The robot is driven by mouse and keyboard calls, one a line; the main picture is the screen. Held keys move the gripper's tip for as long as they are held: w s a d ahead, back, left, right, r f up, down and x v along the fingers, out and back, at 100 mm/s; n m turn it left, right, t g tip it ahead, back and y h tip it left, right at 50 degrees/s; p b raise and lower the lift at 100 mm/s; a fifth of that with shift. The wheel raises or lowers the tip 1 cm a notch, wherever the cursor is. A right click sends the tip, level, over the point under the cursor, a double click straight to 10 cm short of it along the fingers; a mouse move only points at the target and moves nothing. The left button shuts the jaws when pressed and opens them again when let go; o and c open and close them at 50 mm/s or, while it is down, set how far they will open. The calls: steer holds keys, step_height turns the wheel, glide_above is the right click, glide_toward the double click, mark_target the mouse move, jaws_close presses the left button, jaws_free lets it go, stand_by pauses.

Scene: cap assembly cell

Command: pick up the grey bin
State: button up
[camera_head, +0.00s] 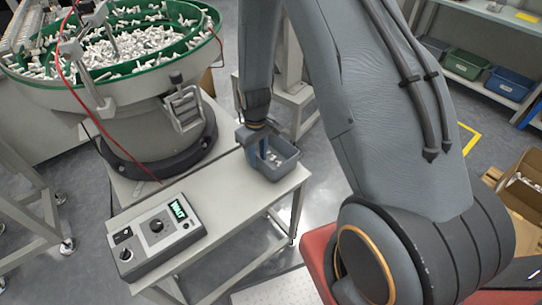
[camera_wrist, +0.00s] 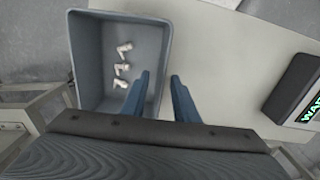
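The grey bin (camera_head: 281,172) stands upright on the light work table, at its far right end in the head view. In the wrist view the bin (camera_wrist: 95,45) fills the left half and holds a few small white parts (camera_wrist: 122,68). My gripper (camera_head: 262,148) is at the bin's left side in the head view. In the wrist view the two blue fingers of my gripper (camera_wrist: 160,80) are apart, one over the bin's inside and one outside its right wall. The wall runs between them, with gaps visible. The lower finger contact is hard to judge.
A control box (camera_head: 157,232) with a green display sits on the near part of the table (camera_head: 225,215). A large green-rimmed bowl feeder (camera_head: 125,72) full of white parts stands at the left. Shelves with bins (camera_head: 465,64) and a cardboard box (camera_head: 522,180) are at the right.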

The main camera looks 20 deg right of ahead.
steer(key=shift+f+p, duration=0.3)
steer(key=shift+f, duration=1.2)
steer(key=shift+c, duration=0.4)
jaws_close()
